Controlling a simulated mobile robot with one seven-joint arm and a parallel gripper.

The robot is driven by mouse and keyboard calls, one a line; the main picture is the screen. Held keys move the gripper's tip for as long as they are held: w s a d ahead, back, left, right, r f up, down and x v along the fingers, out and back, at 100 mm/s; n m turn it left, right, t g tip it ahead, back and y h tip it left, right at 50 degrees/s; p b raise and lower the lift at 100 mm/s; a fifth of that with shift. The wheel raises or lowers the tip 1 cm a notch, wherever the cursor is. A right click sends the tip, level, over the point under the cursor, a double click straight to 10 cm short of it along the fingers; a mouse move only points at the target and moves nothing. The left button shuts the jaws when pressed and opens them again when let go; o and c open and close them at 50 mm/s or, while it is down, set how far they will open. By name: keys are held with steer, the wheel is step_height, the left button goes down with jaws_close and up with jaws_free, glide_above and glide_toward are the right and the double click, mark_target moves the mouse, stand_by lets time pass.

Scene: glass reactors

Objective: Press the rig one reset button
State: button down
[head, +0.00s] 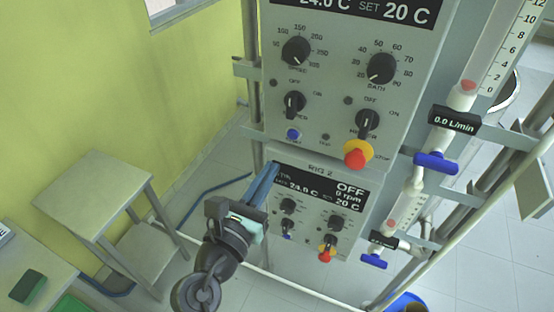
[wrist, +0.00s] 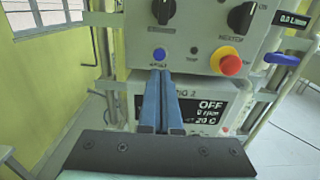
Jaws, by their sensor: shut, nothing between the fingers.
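The upper control panel (head: 345,115) has a round blue button (head: 293,134) at its lower left, below a black knob. Its small label is too blurred to read, and no rig name shows on the part of this panel in view. The blue button also shows in the wrist view (wrist: 158,54), just above my fingertips. My gripper (head: 272,167) is shut and empty, with its blue fingers pointing toward the panels. In the head view the tips are below and left of the button, overlapping the lower panel's top left corner. The tips look apart from the button.
The lower panel, marked RIG 2 (head: 345,176), has its own small blue button (head: 287,237). A red and yellow emergency knob (head: 357,154) sits right of the upper blue button. Flow tubes with blue valves (head: 436,162) stand at right. A small table (head: 93,190) stands at left.

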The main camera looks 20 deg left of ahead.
steer(key=s, duration=0.2)
steer(key=s+b, duration=0.1)
steer(key=shift+s+a+f, duration=0.1)
steer(key=shift+s+f, duration=0.1)
steer(key=shift+s, duration=0.2)
steer(key=shift+s, duration=0.15)
stand_by(0.3)
